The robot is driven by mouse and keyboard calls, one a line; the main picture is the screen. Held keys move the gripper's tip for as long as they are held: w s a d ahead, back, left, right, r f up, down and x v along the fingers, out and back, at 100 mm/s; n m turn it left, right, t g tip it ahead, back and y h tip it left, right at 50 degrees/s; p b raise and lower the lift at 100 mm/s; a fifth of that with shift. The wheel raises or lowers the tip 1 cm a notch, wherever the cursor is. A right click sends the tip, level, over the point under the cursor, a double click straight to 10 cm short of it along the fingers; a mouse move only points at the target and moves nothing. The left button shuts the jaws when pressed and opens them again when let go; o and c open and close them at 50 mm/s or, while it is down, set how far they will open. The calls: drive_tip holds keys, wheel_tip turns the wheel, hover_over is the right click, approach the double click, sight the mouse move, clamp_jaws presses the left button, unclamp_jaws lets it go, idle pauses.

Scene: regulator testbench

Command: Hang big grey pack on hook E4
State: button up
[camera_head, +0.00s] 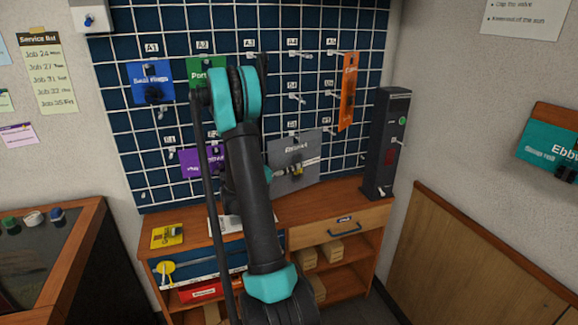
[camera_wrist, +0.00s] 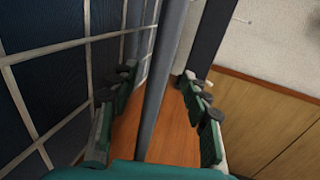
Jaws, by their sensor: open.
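The big grey pack (camera_head: 309,150) is upright against the pegboard in the head view, right of my arm. Its top is at a hook under a small label, probably E4 (camera_head: 292,125); whether the hook passes through its hole I cannot tell. My gripper (camera_head: 288,173) reaches in from the left at the pack's lower part, partly hidden behind my arm. In the wrist view, the pack shows edge-on as a grey strip (camera_wrist: 166,80) between the open fingers of my gripper (camera_wrist: 158,108). A gap shows on both sides of the strip.
The blue pack (camera_head: 143,72), green pack (camera_head: 196,68), purple pack (camera_head: 190,165) and orange pack (camera_head: 349,80) hang on the pegboard (camera_head: 230,20). A dark tester column (camera_head: 377,150) stands right on the wooden bench (camera_head: 330,208). A yellow pack (camera_head: 160,238) lies at the bench's left.

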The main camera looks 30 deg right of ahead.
drive_tip(key=shift+a, duration=0.15)
drive_tip(key=s+a+f+m+t+y, duration=0.15)
drive_tip(key=s+a+m+y, duration=0.35)
drive_tip(key=a, duration=0.7)
drive_tip(key=s+a+m+t+y, duration=0.25)
drive_tip(key=a+m+y, duration=0.45)
drive_tip(key=a, duration=0.5)
drive_tip(key=s+a+f+m+t+y, duration=0.1)
drive_tip(key=s+a+m+t+y, duration=0.4)
drive_tip(key=a, duration=0.6)
drive_tip(key=s+f+m+g+y, duration=0.1)
drive_tip(key=s+f+g, duration=0.4)
drive_tip(key=s, duration=0.6)
wheel_tip(320, 180, down, 3)
drive_tip(key=shift+s+a+r, duration=0.15)
drive_tip(key=shift+a+r, duration=0.05)
drive_tip(key=shift+a, duration=0.1)
